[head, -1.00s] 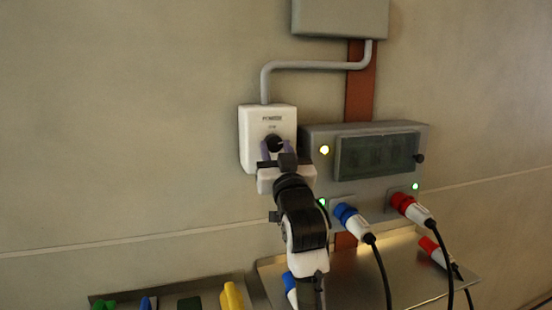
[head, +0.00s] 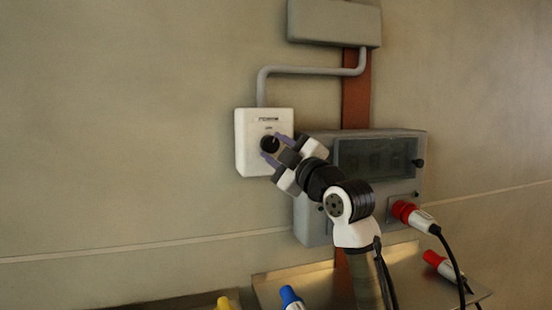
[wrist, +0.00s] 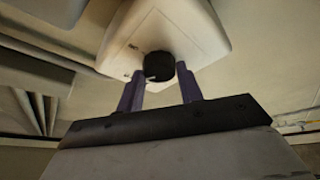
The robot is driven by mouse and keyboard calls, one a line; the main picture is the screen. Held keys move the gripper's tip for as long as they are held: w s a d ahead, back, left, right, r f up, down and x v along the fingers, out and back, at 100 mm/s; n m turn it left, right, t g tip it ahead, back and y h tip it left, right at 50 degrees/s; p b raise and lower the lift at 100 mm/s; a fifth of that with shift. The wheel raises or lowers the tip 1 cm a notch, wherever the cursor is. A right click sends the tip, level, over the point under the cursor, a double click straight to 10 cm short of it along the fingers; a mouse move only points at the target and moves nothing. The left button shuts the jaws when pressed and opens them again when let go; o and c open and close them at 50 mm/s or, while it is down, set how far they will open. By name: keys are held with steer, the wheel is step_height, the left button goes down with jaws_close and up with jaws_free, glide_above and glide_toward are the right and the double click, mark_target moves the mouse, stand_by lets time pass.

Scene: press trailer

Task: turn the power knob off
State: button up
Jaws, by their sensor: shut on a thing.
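The power knob (head: 270,144) is round and black, on the front of a white wall box labelled at the top (head: 249,122). My gripper (head: 275,149) is at the knob with its two purple fingers around it, shut on it and tilted to one side. In the wrist view the knob (wrist: 159,65) shows between the tips of the fingers (wrist: 160,80). The small pointer mark of the knob is too unclear to read.
A grey panel (head: 375,157) with a dark display is right of the box, partly behind my arm. A red plug (head: 409,213) is in it. A steel shelf (head: 310,288) below holds a blue plug (head: 290,296) and a second red plug (head: 440,264). Left wall is clear.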

steer(key=n+g, duration=0.1)
steer(key=n, duration=0.1)
steer(key=n+g, duration=0.1)
steer(key=n, duration=0.2)
steer(key=shift+d+r+n+g, duration=0.15)
steer(key=shift+r+n+g, duration=0.05)
steer(key=shift+n+g, duration=0.1)
stand_by(0.4)
steer(key=o, duration=1)
steer(key=b+v, duration=0.3)
steer(key=v, duration=1)
steer(key=shift+s+d+f, duration=0.2)
steer(key=shift+d, duration=0.15)
